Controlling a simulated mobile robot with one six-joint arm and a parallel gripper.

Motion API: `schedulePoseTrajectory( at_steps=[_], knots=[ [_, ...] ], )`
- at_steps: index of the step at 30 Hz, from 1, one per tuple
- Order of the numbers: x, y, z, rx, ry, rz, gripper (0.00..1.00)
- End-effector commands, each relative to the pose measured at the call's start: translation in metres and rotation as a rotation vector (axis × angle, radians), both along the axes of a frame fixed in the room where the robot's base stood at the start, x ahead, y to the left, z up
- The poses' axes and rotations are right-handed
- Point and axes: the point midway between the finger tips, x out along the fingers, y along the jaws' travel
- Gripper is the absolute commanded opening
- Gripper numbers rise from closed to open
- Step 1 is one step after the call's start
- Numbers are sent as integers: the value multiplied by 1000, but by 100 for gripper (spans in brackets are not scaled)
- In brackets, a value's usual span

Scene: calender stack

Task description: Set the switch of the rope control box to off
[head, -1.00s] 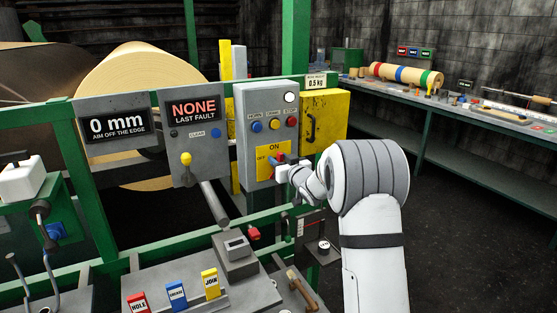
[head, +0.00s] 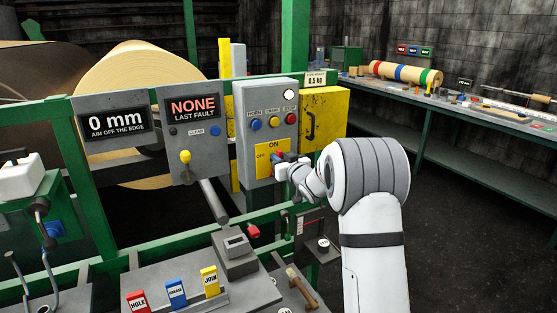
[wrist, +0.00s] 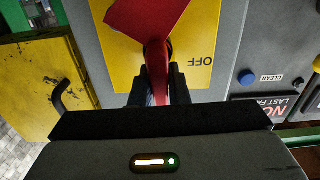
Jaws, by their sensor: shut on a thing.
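The rope control box (head: 246,138) is the grey box on the green frame. It has a row of buttons and a yellow plate (head: 262,149) marked ON at top and OFF at left. The red switch handle (head: 278,154) stands on this plate, small and partly hidden by my gripper. My gripper (head: 281,163) is at the handle. In the wrist view, which shows the plate upside down, my gripper (wrist: 160,78) is shut on the red switch handle (wrist: 147,18), with OFF to its right. The exact switch setting is hard to tell.
A yellow cabinet (head: 324,112) with a handle stands right of the box. A grey fault panel (head: 190,135) with a yellow-knobbed lever stands left of it. Below is a grey console (head: 165,295) with coloured tabs. A workbench (head: 470,115) runs along the right wall.

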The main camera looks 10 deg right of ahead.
Motion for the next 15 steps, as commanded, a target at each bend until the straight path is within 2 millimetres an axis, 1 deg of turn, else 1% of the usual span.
schedulePoseTrajectory(
  at_steps=[8, 15],
  knots=[
    [-1, 4, -6, -138, -48, 0, 0],
    [-3, 9, -9, -343, -115, 0, 0]
  ],
)
